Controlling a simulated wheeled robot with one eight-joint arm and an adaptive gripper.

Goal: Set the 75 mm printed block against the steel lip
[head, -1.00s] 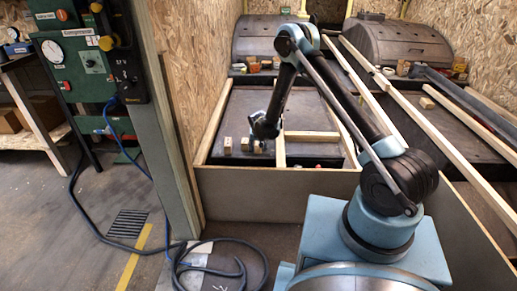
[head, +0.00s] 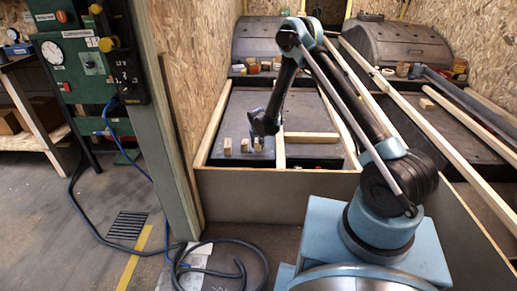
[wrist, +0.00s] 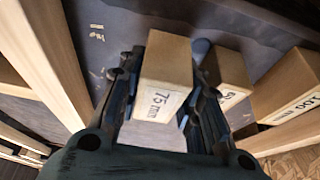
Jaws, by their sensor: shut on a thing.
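The 75 mm printed block (wrist: 166,78) is pale wood with its label facing the wrist camera. My gripper (wrist: 160,90) is shut on it, with a dark finger on each side. In the head view my gripper (head: 260,136) points down at the right end of a short row of blocks, and the held block (head: 259,144) is partly hidden there. I cannot tell whether its underside touches the dark bed. I cannot clearly make out the steel lip in either view.
Two other wooden blocks (head: 228,146) (head: 245,146) stand close left of my gripper. In the wrist view, a block marked 100 (wrist: 288,88) is at right. Timber battens (head: 280,140) frame the dark bed. A low front board (head: 270,195) stands nearer.

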